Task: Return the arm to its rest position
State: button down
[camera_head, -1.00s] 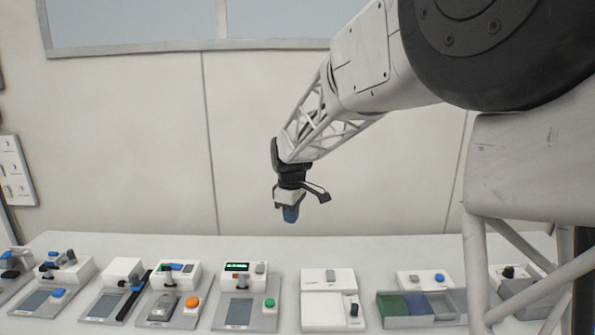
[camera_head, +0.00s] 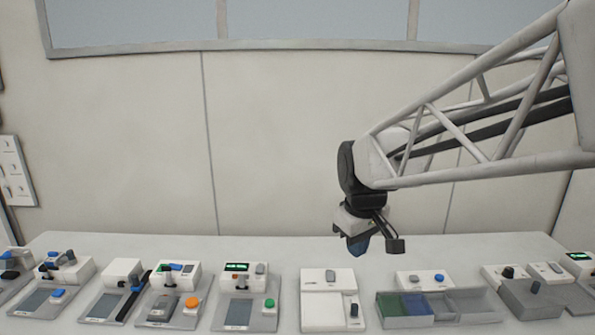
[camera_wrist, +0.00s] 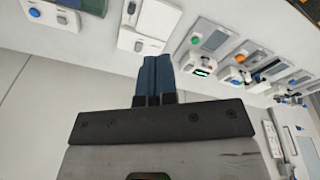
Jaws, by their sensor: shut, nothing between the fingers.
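My gripper (camera_head: 358,245) hangs at the end of my white truss arm, in the air above the bench, in front of the pale wall. Its blue fingers point down in the head view. In the wrist view my gripper (camera_wrist: 156,60) shows its two blue fingers side by side, shut with nothing between them. It touches nothing on the bench.
The white bench (camera_head: 270,250) carries a row of devices. Below my gripper are a plain white device (camera_head: 328,290) and a grey tray (camera_head: 455,320) with coloured compartments. A device with a green button (camera_head: 245,300) stands further left. The air above the bench is clear.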

jog(key=s+d+f+m, duration=0.2)
jog(key=s+d+m, duration=0.1)
jog(key=s, duration=0.7)
jog(key=s+d+f+m, duration=0.2)
jog(key=s+d+m, duration=0.1)
jog(key=s, duration=0.8)
jog(key=shift+d+f+m+t, duration=0.3)
jog(key=shift+f+t, duration=0.05)
jog(key=shift+t, duration=0.05)
jog(key=shift+w, duration=0.1)
jog(key=w+a+r+n+g, duration=0.1)
jog(key=w+a+n, duration=0.25)
jog(key=w, duration=0.65)
jog(key=w+a+r+n, duration=0.2)
jog(key=w+a+n, duration=0.15)
jog(key=w, duration=0.65)
jog(key=w+a+r+n+g, duration=0.1)
jog(key=w+a+n, duration=0.3)
jog(key=w, duration=0.6)
jog(key=w+a+f+n+g, duration=0.1)
jog(key=w+a+f+n, duration=0.2)
jog(key=w+a+f, duration=0.3)
jog(key=w+a+f+n+g, duration=0.1)
jog(key=w+a+f+n, duration=0.3)
jog(key=w+a, duration=1)
notch_tip(320, 180, down, 3)
jog(key=shift+w+f, duration=0.1)
jog(key=shift+w, duration=1)
